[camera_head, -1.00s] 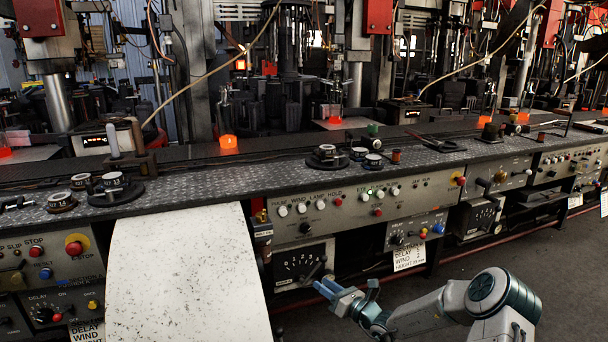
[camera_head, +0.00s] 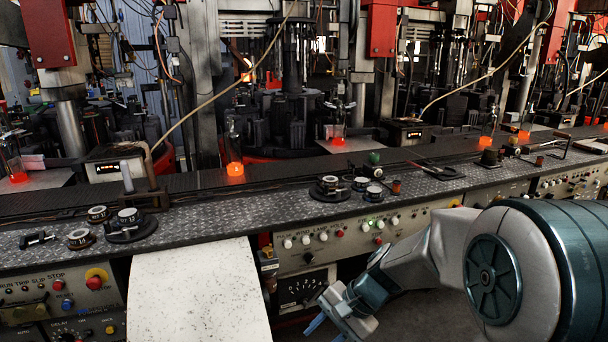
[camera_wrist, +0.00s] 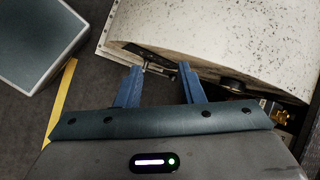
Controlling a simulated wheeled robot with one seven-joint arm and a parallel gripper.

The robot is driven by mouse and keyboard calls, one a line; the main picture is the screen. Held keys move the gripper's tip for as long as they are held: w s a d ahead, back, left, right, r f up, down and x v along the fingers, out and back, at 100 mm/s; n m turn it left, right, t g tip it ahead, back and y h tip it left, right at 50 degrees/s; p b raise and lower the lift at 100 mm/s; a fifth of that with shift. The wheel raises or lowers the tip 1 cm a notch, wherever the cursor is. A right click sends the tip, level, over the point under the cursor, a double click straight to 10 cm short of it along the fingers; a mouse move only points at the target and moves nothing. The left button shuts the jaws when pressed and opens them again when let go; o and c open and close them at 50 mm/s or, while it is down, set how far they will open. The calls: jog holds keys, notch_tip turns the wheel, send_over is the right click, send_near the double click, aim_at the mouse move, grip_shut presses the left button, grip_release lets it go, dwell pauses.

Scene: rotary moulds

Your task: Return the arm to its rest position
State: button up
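My gripper (camera_wrist: 160,72) shows in the wrist view with its two blue fingers apart and nothing between them. In the head view my gripper (camera_head: 318,322) hangs low at the bottom middle, in front of the console and below its top, pointing down and left. My arm (camera_head: 410,262) is bent, with a large white and teal joint filling the lower right of the head view.
A speckled white sheet (camera_head: 200,295) slopes down from the console's front, left of my gripper; it also shows beyond the fingers in the wrist view (camera_wrist: 225,35). The console panel (camera_head: 325,232) with knobs lies behind my arm. Glowing orange glass (camera_head: 235,169) stands on the machines' ledge.

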jog(key=s+d+r+n+t+h+p, duration=0.3)
jog(key=s+d+r+n+h+p, duration=0.3)
jog(key=s+d+r, duration=0.5)
notch_tip(320, 180, up, 3)
jog(key=shift+s+r+n+h+p, duration=0.2)
jog(key=shift+s+n+h+p, duration=0.2)
jog(key=shift+s+n+p, duration=0.45)
jog(key=shift+s+d, duration=0.1)
